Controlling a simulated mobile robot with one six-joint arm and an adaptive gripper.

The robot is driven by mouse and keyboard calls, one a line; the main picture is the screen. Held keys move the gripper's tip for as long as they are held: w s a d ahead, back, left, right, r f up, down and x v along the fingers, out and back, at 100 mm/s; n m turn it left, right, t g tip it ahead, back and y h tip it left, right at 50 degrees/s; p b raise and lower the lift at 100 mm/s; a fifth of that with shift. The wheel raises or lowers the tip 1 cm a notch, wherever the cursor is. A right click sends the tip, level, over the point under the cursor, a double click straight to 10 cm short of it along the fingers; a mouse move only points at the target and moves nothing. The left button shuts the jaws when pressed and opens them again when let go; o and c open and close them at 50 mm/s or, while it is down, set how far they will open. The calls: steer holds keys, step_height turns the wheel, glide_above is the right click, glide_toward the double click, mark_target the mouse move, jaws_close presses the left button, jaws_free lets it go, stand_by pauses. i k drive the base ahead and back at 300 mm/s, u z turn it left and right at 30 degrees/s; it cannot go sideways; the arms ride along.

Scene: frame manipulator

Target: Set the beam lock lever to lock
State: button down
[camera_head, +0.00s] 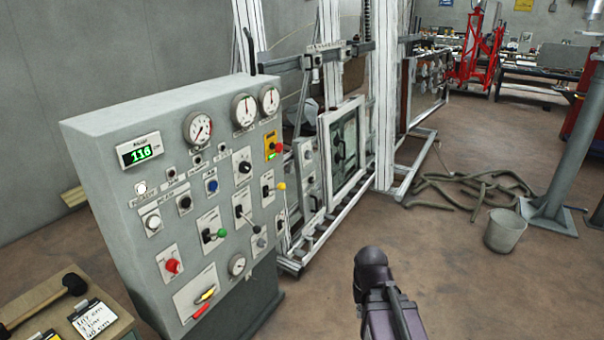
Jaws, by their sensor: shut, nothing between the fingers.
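A grey control cabinet (95,160) stands at the left, its sloped front full of gauges, knobs and levers. The labels are too small to read, so I cannot tell which lever is the beam lock lever. No gripper fingers show.
A metal frame machine (382,120) stands behind the cabinet. A bench (120,325) with a black mallet (72,285) and cards is at lower left. A bucket (503,231), coiled hoses (470,188) and a grey post (577,150) are at right.

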mark_target(281, 186)
steer(key=z, duration=0.25)
steer(key=i, duration=1.45)
steer(key=u, duration=0.45)
